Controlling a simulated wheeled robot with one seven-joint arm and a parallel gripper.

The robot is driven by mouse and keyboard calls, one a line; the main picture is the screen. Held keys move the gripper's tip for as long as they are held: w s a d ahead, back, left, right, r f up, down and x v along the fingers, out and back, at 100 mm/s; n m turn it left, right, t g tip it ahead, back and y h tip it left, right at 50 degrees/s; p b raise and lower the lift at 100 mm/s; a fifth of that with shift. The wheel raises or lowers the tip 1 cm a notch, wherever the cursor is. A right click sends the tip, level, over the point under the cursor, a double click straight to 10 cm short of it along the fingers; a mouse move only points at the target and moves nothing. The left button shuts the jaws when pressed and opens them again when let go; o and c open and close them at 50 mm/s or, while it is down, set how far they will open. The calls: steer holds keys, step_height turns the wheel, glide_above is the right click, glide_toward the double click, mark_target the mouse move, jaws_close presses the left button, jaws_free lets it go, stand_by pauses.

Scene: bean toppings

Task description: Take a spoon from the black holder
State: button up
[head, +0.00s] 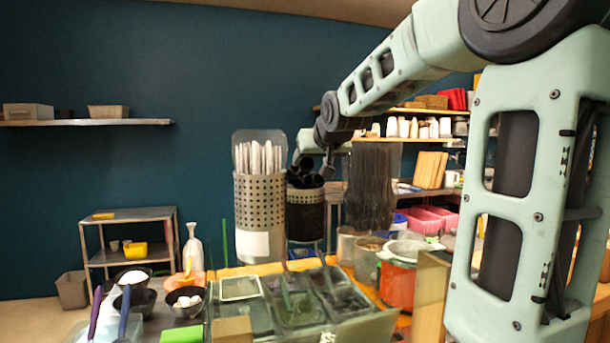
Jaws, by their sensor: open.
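The black holder (305,215) is a dark perforated cup standing upright near the middle of the head view, its light metal rim at the top. Dark rounded utensil ends (302,178) stick out of it; I cannot tell which are spoons. My gripper (313,166) is at the end of the pale green arm, coming in from the right just above the holder's mouth. It is open. Its fingertips are small and dark against the dark utensils, so I cannot tell whether they touch any.
A taller silver perforated holder (260,195) with pale utensils stands directly left. A bundle of dark sticks (372,185) stands to the right. Below are clear topping bins (296,307), dark bowls (185,301) and a red pot (397,284). Open space lies above the holders.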

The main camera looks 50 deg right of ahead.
mark_target(308, 165)
steer(key=x, duration=0.3)
steer(key=shift+w+d, duration=0.1)
steer(key=shift+w, duration=0.05)
steer(key=b+x, duration=0.2)
steer(key=x, duration=0.2)
steer(key=shift+w+f, duration=0.2)
steer(key=shift+f, duration=0.15)
steer(key=shift+w+d, duration=0.1)
steer(key=shift+w, duration=0.1)
steer(key=c, duration=1)
